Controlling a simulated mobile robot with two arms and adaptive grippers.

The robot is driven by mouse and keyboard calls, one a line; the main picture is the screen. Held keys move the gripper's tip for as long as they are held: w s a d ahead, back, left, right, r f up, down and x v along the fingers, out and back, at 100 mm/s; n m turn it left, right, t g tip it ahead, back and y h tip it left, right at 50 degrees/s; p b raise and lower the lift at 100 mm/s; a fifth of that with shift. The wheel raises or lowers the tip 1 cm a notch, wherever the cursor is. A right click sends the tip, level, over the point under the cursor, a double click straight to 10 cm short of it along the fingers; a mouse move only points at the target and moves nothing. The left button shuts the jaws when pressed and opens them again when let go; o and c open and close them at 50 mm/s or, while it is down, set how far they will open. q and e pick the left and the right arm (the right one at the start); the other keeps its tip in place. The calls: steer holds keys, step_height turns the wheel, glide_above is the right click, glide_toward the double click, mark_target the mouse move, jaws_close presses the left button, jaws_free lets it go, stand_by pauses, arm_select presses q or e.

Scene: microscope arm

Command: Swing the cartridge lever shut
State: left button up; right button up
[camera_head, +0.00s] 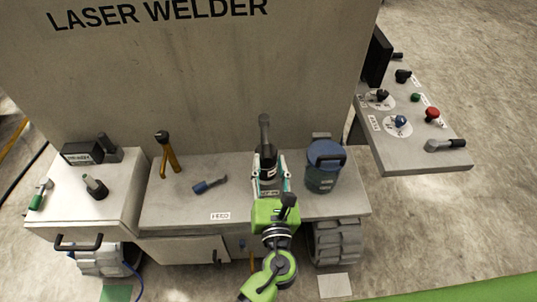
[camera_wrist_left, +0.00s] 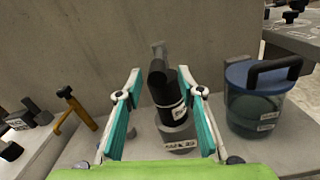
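On the bench below the laser welder panel stands a black upright unit (camera_head: 267,160) with a grey base and a dark handle or lever (camera_head: 264,130) rising from its top. In the left wrist view the same unit (camera_wrist_left: 170,100) shows a dark rounded top and a white label band. Its lever (camera_wrist_left: 158,68) leans toward the wall. I cannot read a label that says cartridge. My left gripper (camera_head: 271,186) reaches in from the front, its fingers (camera_wrist_left: 162,115) apart on either side of the unit. Whether a finger touches it is unclear. My right gripper is not in view.
A blue-lidded jar (camera_head: 325,168) stands just right of the gripper. A panel with knobs (camera_head: 420,150) is at the right. The wall rises close behind the unit.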

arm_select(q)
steer(key=s, duration=0.8)
steer(key=shift+s, duration=0.15)
steer(key=s+a+f+n+g, duration=0.1)
steer(key=a+f+n+g, duration=0.15)
steer(key=f, duration=0.85)
steer(key=s+a+f+n+g, duration=0.1)
steer(key=a+f+n+g, duration=0.15)
steer(key=f, duration=0.85)
steer(key=s+a+f+n+g, duration=0.3)
steer(key=s+f+n, duration=0.1)
steer(key=f, duration=0.4)
steer(key=s+a+f+n+g, duration=0.2)
steer(key=s+a+f+n, duration=0.2)
steer(key=f, duration=0.4)
steer(key=s+a+f+n+g, duration=0.3)
steer(key=s+a+f+n, duration=0.4)
steer(key=s+n, duration=0.4)
steer(key=s+a+f+n+g, duration=0.4)
steer(key=s+a+f+n, duration=0.4)
steer(key=s+n, duration=0.3)
steer(key=shift+s+a+f+n, duration=0.25)
steer(key=shift+s+n, duration=0.15)
steer(key=shift+s, duration=0.65)
